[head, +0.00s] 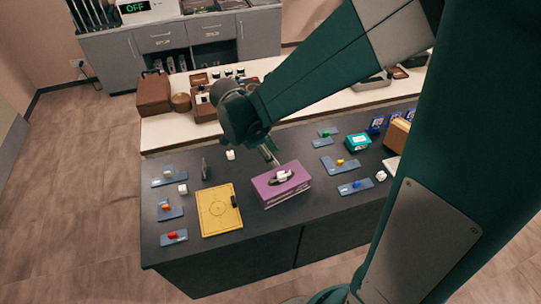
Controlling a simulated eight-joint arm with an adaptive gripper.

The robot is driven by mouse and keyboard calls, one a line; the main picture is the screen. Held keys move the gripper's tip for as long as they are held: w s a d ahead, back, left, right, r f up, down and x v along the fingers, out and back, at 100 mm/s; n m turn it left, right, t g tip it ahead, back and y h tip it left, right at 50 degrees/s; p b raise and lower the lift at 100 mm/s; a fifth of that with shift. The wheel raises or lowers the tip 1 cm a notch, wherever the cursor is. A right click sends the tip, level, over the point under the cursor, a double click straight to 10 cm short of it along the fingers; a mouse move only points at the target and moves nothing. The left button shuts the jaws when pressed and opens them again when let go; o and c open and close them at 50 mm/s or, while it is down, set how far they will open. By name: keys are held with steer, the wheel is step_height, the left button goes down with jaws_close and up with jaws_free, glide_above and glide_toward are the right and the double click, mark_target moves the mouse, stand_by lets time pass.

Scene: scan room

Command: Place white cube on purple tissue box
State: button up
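The purple tissue box (291,189) stands on the dark counter, near its middle. A small white and dark patch shows on its top; I cannot tell whether this is only tissue in the slot. Small white cubes lie on the counter: one (230,155) behind and left of the box, one (183,189) further left, and one (381,175) to the right. My gripper (269,155) points down just behind the box in the picture, right of the nearest cube. Its fingers are small and partly hidden by the arm, so its opening and any contents are unclear.
A yellow board (215,212) lies left of the box. Blue trays with small coloured pieces, such as one (356,187) at right, lie on both sides. A teal box (358,142) stands at back right. A pale counter (165,130) with brown boxes is behind.

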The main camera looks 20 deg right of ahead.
steer(key=shift+r, duration=0.1)
steer(key=s+d+r+n+t+y, duration=0.1)
steer(key=s+r+n+t+y, duration=0.1)
steer(key=s+r+n, duration=0.4)
steer(key=s+d+r+n+t+y, duration=0.2)
steer(key=s+r+n+t, duration=0.3)
steer(key=n, duration=0.7)
steer(key=shift+s+d+r, duration=0.25)
steer(key=shift+s+r, duration=0.75)
steer(key=shift+r, duration=1.35)
